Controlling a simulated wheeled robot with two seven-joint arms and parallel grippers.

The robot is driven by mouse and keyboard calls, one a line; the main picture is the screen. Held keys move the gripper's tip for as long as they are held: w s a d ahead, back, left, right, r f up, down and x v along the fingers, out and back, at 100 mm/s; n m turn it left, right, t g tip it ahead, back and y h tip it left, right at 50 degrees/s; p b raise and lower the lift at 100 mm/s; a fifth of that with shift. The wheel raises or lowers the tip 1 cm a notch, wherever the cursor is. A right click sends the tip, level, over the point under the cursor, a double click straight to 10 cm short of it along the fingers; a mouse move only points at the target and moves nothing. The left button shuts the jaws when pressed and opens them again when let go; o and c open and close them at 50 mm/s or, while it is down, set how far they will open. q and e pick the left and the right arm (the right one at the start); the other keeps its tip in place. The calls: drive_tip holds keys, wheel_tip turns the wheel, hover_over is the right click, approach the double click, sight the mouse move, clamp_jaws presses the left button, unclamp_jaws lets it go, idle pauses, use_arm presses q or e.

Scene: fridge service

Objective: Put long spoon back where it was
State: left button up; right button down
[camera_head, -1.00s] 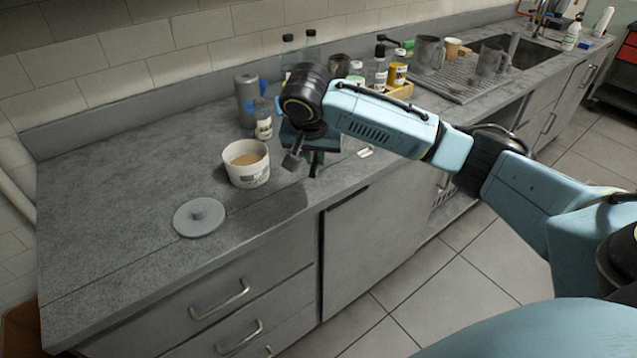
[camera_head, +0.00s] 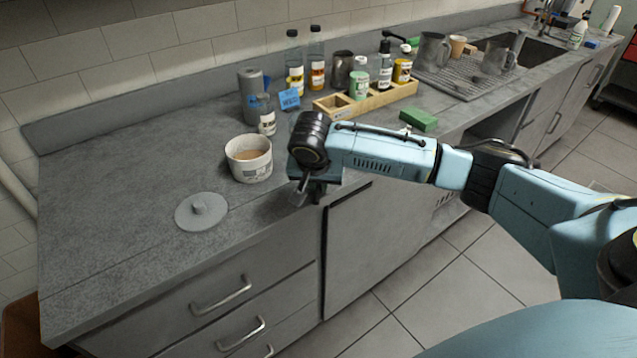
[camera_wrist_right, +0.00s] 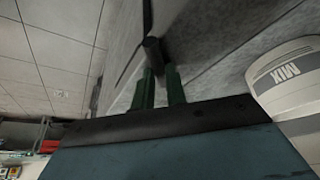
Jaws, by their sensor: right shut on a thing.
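My right gripper (camera_head: 312,192) is at the counter's front edge, just right of the white tub (camera_head: 249,172), and points down. It is shut on the long spoon (camera_head: 299,194), whose grey end shows beside the jaws; the arm hides most of the rest. In the right wrist view the spoon is a dark shape (camera_wrist_right: 152,45) at the tips of the green fingers (camera_wrist_right: 161,85). The tub holds a tan mix and its "MIX" label shows in the right wrist view (camera_wrist_right: 285,75). My left gripper is not in view.
A round grey lid (camera_head: 201,212) lies left of the tub. Behind stand a grey canister (camera_head: 250,92), a small bottle (camera_head: 266,118), a blue sign (camera_head: 289,99) and a wooden rack (camera_head: 335,105) with bottles. A green block (camera_head: 419,120) lies farther right. The left counter is mostly clear.

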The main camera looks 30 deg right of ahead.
drive_tip(key=c, duration=1.4)
unclamp_jaws()
drive_tip(key=shift+c, duration=0.2)
drive_tip(key=p+v, duration=0.1)
drive_tip(key=v, duration=1.1)
drive_tip(key=shift+p, duration=0.4)
drive_tip(key=shift+w+r, duration=0.1)
